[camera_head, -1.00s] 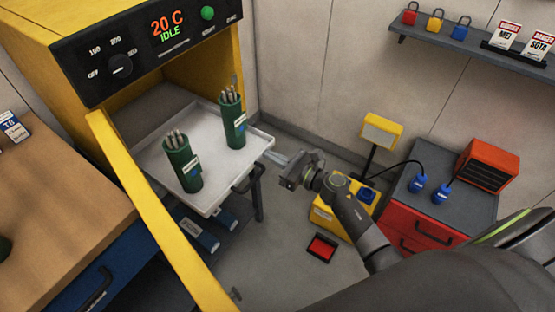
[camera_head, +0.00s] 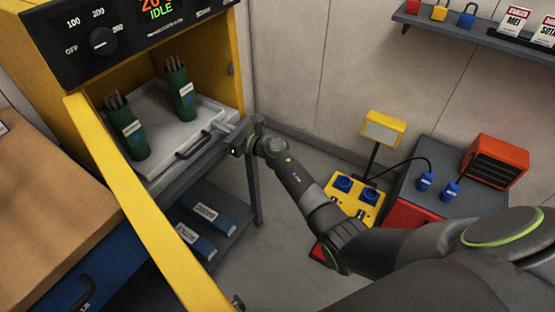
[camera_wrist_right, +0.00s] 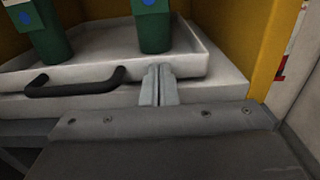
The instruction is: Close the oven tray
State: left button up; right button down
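The white oven tray (camera_head: 160,165) sits mostly inside the yellow oven (camera_head: 222,50), its front edge near the opening. Its dark handle (camera_head: 193,146) faces out and also shows in the right wrist view (camera_wrist_right: 75,84). Two green canisters of rods, a left one (camera_head: 127,130) and a right one (camera_head: 180,90), stand upright on it. My right gripper (camera_head: 222,128) is at the right end of the tray's front. In the right wrist view its fingers (camera_wrist_right: 159,84) are together, empty, against or very near the front wall, right of the handle. My left gripper is not in view.
The yellow oven door (camera_head: 150,210) stands open at the left, beside a wooden bench (camera_head: 45,205). Blue packs (camera_head: 205,213) lie on a shelf below. A yellow box (camera_head: 355,200) and red cabinet (camera_head: 405,213) stand right. Floor between is mostly clear.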

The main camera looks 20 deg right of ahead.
aim_at(207, 119)
jog(key=b+x, duration=0.2)
jog(key=x, duration=0.2)
jog(key=shift+w+a+f, duration=0.1)
jog(key=shift+w+a, duration=0.1)
jog(key=shift+w, duration=0.15)
jog(key=shift+w+a+b, duration=0.15)
jog(key=shift+w+b, duration=0.05)
jog(key=shift+b, duration=0.15)
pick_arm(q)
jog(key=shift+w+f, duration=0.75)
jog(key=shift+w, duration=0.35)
pick_arm(e)
jog(key=shift+r, duration=0.35)
